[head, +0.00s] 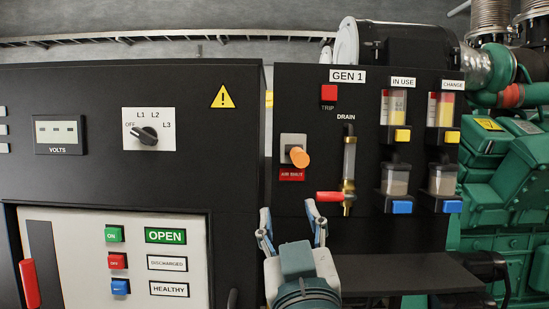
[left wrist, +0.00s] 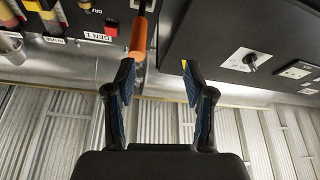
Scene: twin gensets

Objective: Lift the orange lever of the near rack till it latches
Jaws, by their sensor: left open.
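The orange lever (head: 300,157) sticks out from a pale plate on the black GEN 1 panel (head: 350,245), above a small red label. In the left wrist view the orange lever (left wrist: 138,40) shows just beyond the tip of the left-hand finger. My left gripper (head: 290,213) is open and empty, below the lever in the head view. Its two fingers (left wrist: 158,80) also show spread in the left wrist view, with no lever between them. I cannot tell whether a fingertip touches the lever. My right gripper is not in view.
A red-handled drain valve (head: 330,197) sits right of the lever, with filter bowls (head: 396,180) beyond it. A black cabinet (head: 90,190) with switches stands at left, a green engine (head: 505,190) at right. A shelf (head: 420,272) juts out below the panel.

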